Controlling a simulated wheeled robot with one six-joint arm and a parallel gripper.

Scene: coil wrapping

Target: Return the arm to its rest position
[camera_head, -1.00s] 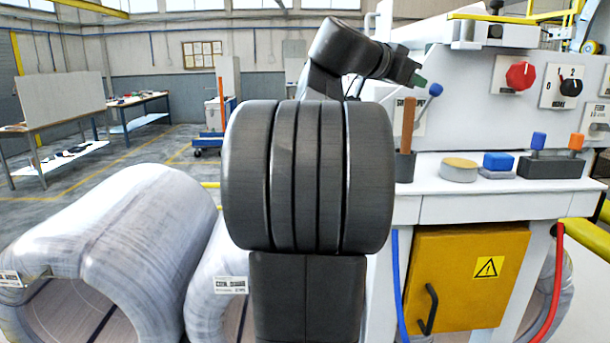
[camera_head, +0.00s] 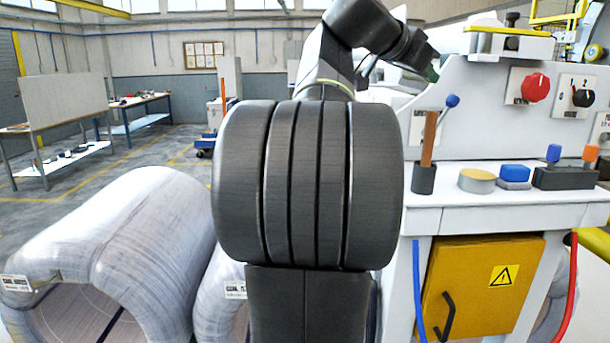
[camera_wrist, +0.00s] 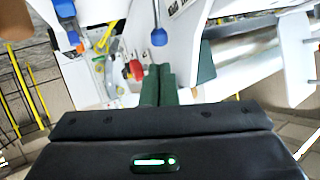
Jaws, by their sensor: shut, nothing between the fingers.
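My arm is dark grey and bent, rising in the middle of the head view behind its large shoulder section. My gripper (camera_head: 432,73) is at the upper right of the arm, in front of the white machine (camera_head: 470,105). Only a small dark green part of it shows there. In the wrist view the two dark green fingers (camera_wrist: 159,84) are together with nothing between them. The gripper looks free of the machine, though the exact gap cannot be told.
Wrapped coils (camera_head: 125,260) stand at the left. Open floor lies behind the coils.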

